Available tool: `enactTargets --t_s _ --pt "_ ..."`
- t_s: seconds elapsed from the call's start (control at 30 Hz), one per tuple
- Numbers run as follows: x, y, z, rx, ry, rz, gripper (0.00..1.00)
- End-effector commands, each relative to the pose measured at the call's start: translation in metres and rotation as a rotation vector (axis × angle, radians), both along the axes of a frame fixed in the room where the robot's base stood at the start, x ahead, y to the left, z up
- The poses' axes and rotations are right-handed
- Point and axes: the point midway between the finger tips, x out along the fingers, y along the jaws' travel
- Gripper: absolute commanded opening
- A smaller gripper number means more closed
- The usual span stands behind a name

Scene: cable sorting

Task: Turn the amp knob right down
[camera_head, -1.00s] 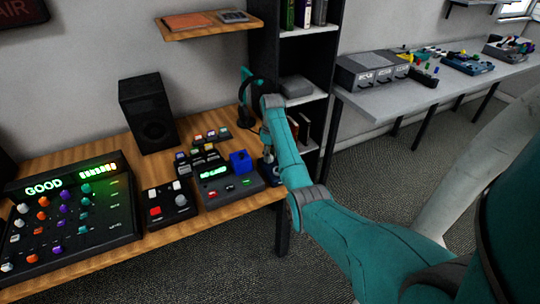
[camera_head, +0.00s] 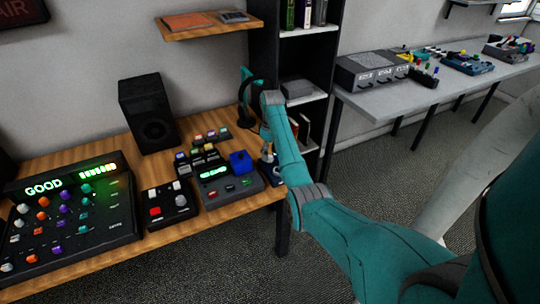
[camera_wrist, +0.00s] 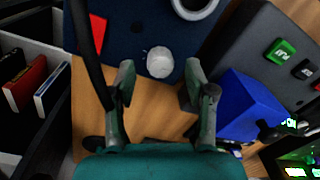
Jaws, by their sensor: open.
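The amp is a dark blue box (camera_wrist: 140,14) at the top of the wrist view. A pale round knob (camera_wrist: 160,62) sits on its near face. My gripper (camera_wrist: 160,74) is open, with one finger left of the knob and one right of it. I cannot tell whether either finger touches it; a gap shows on both sides. In the head view the amp (camera_head: 275,179) shows only in part at the right end of the wooden desk, and my arm hides much of it.
A grey console with a bright blue block (camera_wrist: 245,105) stands close to my right finger in the wrist view. Books (camera_wrist: 26,84) stand on a shelf at left. In the head view, black headphones (camera_head: 243,118) hang behind my arm, and a speaker (camera_head: 150,115) stands on the desk.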

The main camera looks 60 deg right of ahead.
Motion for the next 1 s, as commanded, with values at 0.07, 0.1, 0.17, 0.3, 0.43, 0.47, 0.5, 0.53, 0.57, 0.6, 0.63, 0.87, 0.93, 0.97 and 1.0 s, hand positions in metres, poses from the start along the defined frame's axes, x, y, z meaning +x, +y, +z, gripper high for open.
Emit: enactTargets --t_s 0.07,0.1,0.17,0.3,0.43,0.47,0.5,0.53,0.57,0.6,0.63,0.87,0.93,0.97,1.0 --pt "0.0 -0.001 0.014 -0.003 -0.003 0.0 0.55" --pt "0.001 -0.002 0.021 -0.003 -0.003 0.0 0.55" --pt "0.0 -0.002 0.03 -0.002 -0.002 0.0 0.55" --pt "0.0 -0.003 0.048 -0.001 -0.002 0.0 0.55" --pt "0.0 -0.003 0.058 0.0 -0.001 0.0 0.55" --pt "0.0 -0.003 0.059 0.0 -0.001 0.0 0.55" --pt "0.0 -0.003 0.06 0.0 -0.001 0.0 0.55" --pt "0.0 -0.003 0.061 0.0 -0.001 0.0 0.55" --pt "0.0 -0.003 0.061 0.0 -0.001 0.0 0.55" --pt "0.0 -0.003 0.061 0.0 0.0 0.0 0.55" --pt "0.0 -0.003 0.061 0.0 0.0 0.0 0.55" --pt "0.0 -0.003 0.06 0.0 0.0 0.0 0.55" --pt "0.0 -0.003 0.06 0.0 0.0 0.0 0.55" --pt "0.0 -0.003 0.06 0.0 0.0 0.0 0.55" --pt "0.0 -0.003 0.06 0.0 0.0 0.0 0.55"
